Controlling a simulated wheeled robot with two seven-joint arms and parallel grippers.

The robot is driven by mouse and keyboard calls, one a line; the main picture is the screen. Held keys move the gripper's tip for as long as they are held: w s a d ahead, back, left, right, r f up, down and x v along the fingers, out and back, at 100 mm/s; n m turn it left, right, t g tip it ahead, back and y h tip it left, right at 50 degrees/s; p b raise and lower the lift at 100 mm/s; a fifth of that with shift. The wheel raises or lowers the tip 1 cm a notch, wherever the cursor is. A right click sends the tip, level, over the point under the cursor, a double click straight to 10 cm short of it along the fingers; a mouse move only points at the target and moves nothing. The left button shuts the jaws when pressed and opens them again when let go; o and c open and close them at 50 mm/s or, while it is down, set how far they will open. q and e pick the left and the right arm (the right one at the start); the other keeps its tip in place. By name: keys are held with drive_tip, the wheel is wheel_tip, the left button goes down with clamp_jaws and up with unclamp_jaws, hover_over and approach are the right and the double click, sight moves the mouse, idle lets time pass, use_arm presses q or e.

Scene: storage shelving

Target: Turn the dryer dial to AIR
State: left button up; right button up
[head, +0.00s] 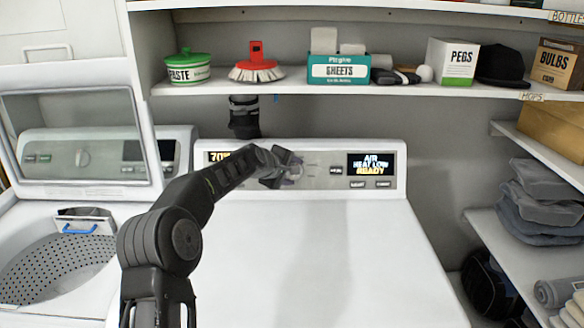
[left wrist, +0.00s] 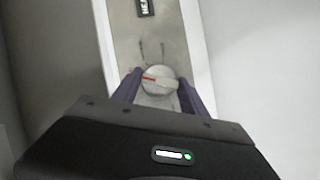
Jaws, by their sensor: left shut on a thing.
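The dryer dial (left wrist: 157,73) is a round pale knob with a red mark, seen between my fingers in the left wrist view. My left gripper (head: 286,168) is at the dryer's control panel (head: 325,172) in the head view, shut on the dial and mostly hiding it there. It also shows in the left wrist view (left wrist: 160,82), with one finger on each side of the dial. The dryer display (head: 371,165) reads AIR, HEAT LOW, READY. My right gripper is not in view.
The open washer (head: 60,215) stands to the left with its lid up. A shelf (head: 300,88) above the dryer holds a paste tub, a brush, a sheets box and other goods. Shelves with folded cloths (head: 540,200) are at the right. The dryer top (head: 300,250) is clear.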

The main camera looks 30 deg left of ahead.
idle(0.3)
use_arm(q)
drive_tip(key=o, duration=1.3)
drive_tip(key=shift+o, duration=0.2)
drive_tip(key=b+v, duration=0.2)
drive_tip(key=v, duration=0.5)
drive_tip(key=shift+s+r, duration=0.2)
drive_tip(key=shift+s, duration=0.1)
drive_tip(key=shift+f, duration=0.1)
